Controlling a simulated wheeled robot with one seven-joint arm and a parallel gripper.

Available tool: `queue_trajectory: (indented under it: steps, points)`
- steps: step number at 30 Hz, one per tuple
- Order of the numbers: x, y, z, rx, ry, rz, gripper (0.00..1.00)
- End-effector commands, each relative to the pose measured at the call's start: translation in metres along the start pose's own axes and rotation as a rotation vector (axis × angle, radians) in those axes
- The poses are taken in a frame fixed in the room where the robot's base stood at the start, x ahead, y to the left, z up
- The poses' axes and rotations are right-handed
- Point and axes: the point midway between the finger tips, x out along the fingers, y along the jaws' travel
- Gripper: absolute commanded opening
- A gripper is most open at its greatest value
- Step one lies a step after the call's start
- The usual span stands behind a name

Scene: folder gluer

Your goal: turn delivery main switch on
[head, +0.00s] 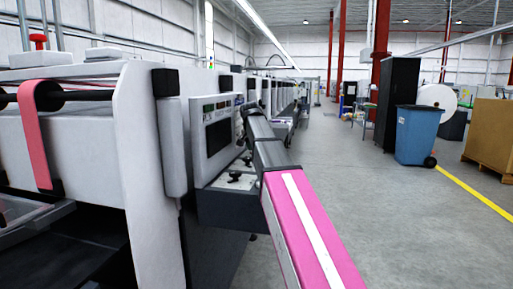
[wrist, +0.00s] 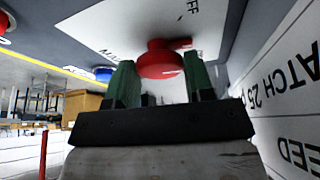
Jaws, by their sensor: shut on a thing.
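The red rotary main switch (wrist: 160,62) stands out from a pale label plate (wrist: 125,28) in the wrist view. The plate carries dark lettering, upside down in this picture, with "OFF" near the switch. My gripper (wrist: 160,72) has its two green fingers on either side of the red knob and is shut on it. In the head view my arm reaches to the grey machine's control panel (head: 218,137). The gripper tips and the switch cannot be made out there.
The wrist view shows a blue round part (wrist: 103,73) and a white lettered panel (wrist: 295,85) close on the right. In the head view, a blue bin (head: 417,135), a black cabinet (head: 397,100) and a cardboard box (head: 490,130) stand right of a clear aisle.

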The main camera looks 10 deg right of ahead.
Motion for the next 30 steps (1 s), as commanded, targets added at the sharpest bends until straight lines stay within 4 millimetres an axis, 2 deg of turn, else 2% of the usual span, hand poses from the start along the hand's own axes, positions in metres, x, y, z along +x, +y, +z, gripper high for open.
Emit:
queue_trajectory:
  steps: [9,23,24,26,30]
  points:
    - [-0.0003,-0.0007,-0.0003,0.090,0.000,0.038,0.25]
    - [-0.0002,-0.0007,-0.0001,0.102,-0.001,0.042,0.25]
    - [-0.0002,-0.0008,-0.0001,0.102,-0.001,0.042,0.51]
    - [-0.0002,-0.0008,-0.0001,0.102,-0.001,0.042,0.71]
    - [-0.0001,-0.0007,0.0000,0.101,-0.001,0.042,0.72]
